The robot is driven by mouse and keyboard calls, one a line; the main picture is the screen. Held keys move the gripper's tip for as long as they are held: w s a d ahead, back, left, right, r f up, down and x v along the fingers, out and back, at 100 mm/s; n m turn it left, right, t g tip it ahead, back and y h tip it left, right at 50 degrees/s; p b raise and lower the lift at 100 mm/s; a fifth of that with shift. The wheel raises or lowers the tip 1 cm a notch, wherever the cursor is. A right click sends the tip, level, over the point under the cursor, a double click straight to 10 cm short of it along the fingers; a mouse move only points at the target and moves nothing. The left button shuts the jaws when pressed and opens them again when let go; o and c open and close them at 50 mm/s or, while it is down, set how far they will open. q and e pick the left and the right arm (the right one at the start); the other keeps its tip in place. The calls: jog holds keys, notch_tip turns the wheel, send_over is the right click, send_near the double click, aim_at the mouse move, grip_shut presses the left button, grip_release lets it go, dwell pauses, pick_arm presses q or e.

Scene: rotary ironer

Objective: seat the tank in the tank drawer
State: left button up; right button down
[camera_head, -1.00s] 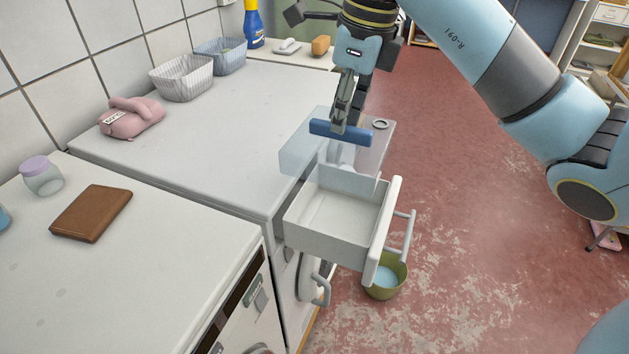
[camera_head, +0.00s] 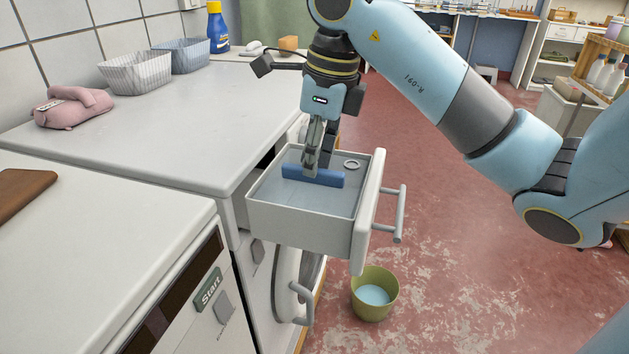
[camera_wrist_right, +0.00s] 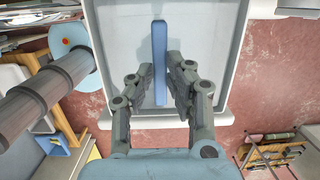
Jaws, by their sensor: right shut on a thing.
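The clear tank (camera_head: 310,197) with its blue handle bar (camera_head: 299,173) sits down inside the pulled-out white tank drawer (camera_head: 290,224), its top near the drawer's rim. A round ring-shaped cap shows on the tank's top. My right gripper (camera_head: 317,174) points down into the drawer and is shut on the blue handle. In the right wrist view the blue bar (camera_wrist_right: 160,50) runs between the two fingers (camera_wrist_right: 161,80). Whether the tank touches the drawer floor is hidden. My left gripper is not in view.
The drawer's front has a grey bar handle (camera_head: 400,215). A green bucket (camera_head: 375,292) with blue liquid stands on the red floor below.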

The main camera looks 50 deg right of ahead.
aim_at(315, 183)
notch_tip(315, 183, down, 2)
jog(key=shift+f, duration=0.25)
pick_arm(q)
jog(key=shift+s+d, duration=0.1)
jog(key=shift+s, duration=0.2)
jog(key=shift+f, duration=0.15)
pick_arm(e)
jog(key=shift+f, duration=0.2)
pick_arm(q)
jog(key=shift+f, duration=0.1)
pick_arm(e)
jog(key=c, duration=1.3)
grip_release()
jog(key=shift+r, duration=0.1)
jog(key=shift+o, duration=0.2)
